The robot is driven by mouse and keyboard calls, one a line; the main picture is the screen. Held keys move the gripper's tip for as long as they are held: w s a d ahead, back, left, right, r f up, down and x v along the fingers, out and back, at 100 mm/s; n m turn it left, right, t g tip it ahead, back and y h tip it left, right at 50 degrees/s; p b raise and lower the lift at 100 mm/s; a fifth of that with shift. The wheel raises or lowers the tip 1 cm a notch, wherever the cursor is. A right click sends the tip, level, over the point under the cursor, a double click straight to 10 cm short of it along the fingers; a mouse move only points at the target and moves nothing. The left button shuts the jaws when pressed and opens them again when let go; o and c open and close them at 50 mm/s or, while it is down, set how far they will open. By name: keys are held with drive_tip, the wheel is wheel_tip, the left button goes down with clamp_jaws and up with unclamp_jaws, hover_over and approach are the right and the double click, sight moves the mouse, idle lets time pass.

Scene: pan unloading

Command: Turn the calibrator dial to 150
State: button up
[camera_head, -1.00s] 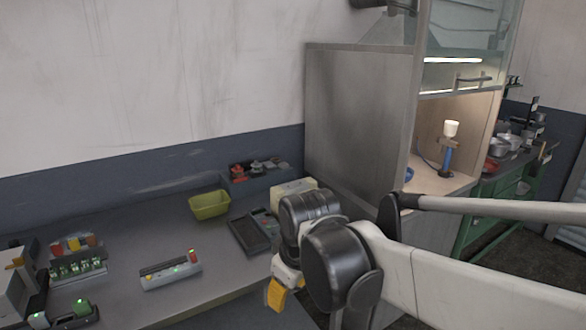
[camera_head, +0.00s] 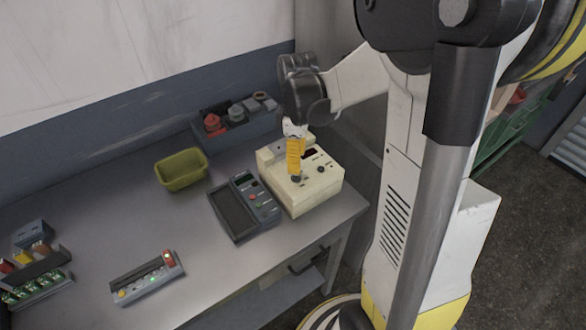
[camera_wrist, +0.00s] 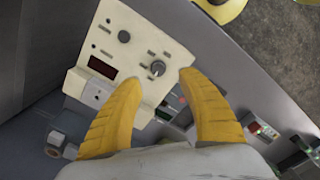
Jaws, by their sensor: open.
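The calibrator, a cream box (camera_head: 318,191), stands at the right end of the grey workbench. In the wrist view its cream face (camera_wrist: 142,32) carries a dark red display (camera_wrist: 102,68), a dark round knob (camera_wrist: 124,36) and a grey dial (camera_wrist: 157,68) with small labels around it. The dial's setting is too small to read. My gripper (camera_wrist: 160,85) has its yellow fingers spread and empty, with the dial near the gap between their tips. In the head view my gripper (camera_head: 295,172) points down over the calibrator's top and partly hides it. Whether the fingers touch the dial cannot be told.
A dark grey device (camera_head: 244,207) with a screen lies just left of the calibrator. A grey bin with red and grey parts (camera_head: 236,129) and a green basket (camera_head: 181,171) stand behind. A button box (camera_head: 148,277) lies at the front left. The wall is close behind.

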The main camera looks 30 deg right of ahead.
sight(296, 176)
wheel_tip(296, 176, down, 7)
drive_tip(key=shift+w+d+r+b, duration=0.1)
drive_tip(key=shift+w+r+b, duration=0.05)
drive_tip(key=shift+b, duration=0.55)
clamp_jaws()
